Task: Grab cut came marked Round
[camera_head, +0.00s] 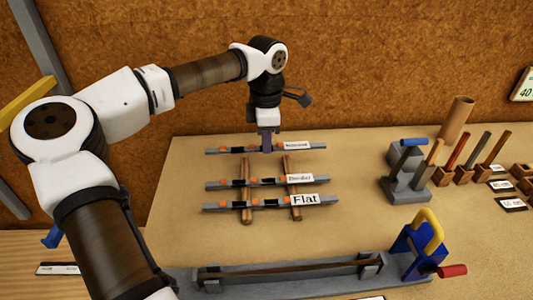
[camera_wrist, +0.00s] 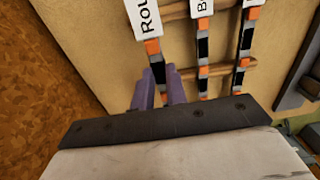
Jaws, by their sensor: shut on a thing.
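The came marked Round is a grey bar with orange and black bands; it is the farthest of three in the head view (camera_head: 225,151), and its white label (camera_head: 297,145) is too small to read there. In the wrist view the same came (camera_wrist: 157,68) carries a label starting "Rou" (camera_wrist: 145,15). My gripper (camera_head: 266,148) is above its middle, with purple fingers either side of the bar in the wrist view (camera_wrist: 160,88), shut on it. Whether the bar is lifted off the wooden rods is hard to tell.
Two more cames lie nearer, across two wooden rods (camera_head: 246,206): one with a "B" label (camera_head: 300,178) and one marked Flat (camera_head: 305,199). A long grey fixture with a blue clamp (camera_head: 405,252) fills the front. Tools in blocks (camera_head: 405,180) stand right.

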